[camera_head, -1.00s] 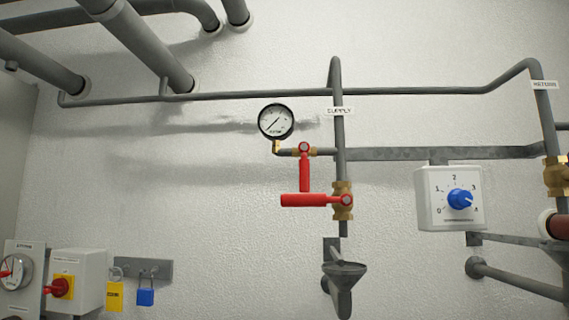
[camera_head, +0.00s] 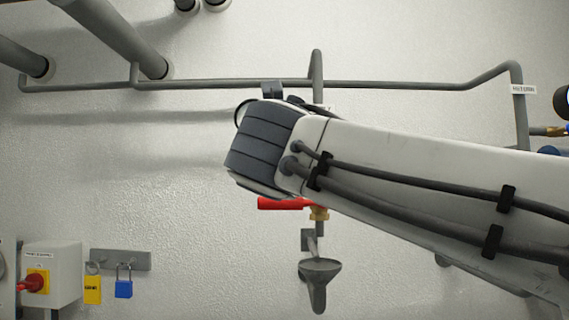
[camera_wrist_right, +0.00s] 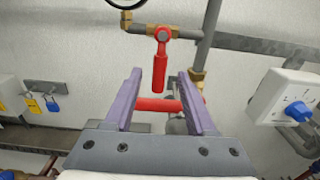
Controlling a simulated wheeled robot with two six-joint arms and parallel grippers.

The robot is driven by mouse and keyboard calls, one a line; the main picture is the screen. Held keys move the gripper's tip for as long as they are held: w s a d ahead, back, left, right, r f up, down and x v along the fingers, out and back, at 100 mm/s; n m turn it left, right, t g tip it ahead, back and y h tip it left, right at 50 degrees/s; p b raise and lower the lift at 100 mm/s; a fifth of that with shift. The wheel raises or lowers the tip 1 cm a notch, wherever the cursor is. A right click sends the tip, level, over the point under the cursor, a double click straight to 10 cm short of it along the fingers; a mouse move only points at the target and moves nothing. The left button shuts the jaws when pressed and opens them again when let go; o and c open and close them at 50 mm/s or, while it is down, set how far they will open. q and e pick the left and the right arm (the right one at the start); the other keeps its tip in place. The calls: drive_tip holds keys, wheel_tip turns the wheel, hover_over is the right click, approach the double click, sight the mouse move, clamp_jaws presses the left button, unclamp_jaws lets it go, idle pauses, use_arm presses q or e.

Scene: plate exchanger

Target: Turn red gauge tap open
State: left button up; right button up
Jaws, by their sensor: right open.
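The red gauge tap (camera_wrist_right: 160,64) shows in the right wrist view, its lever hanging straight down from a brass valve body on the branch pipe. My right gripper (camera_wrist_right: 159,76) is open, with its two purple fingers left and right of the lever; I cannot tell whether either touches it. In the head view my right arm covers this tap and most of the gauge. A second red lever (camera_wrist_right: 152,104) lies horizontal below, seen between the fingers; its left end also shows in the head view (camera_head: 280,203). My left gripper is not in view.
A grey funnel drain (camera_head: 319,270) is below the second lever. A white box with a blue knob (camera_wrist_right: 298,112) is at the right. A switch box with a red knob (camera_head: 50,275), a yellow tag (camera_head: 92,290) and a blue padlock (camera_head: 123,288) are lower left.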

drive_tip(key=w+p, duration=0.1)
drive_tip(key=w, duration=0.4)
drive_tip(key=shift+w+p, duration=0.35)
drive_tip(key=shift+p, duration=0.05)
clamp_jaws()
idle(1.0)
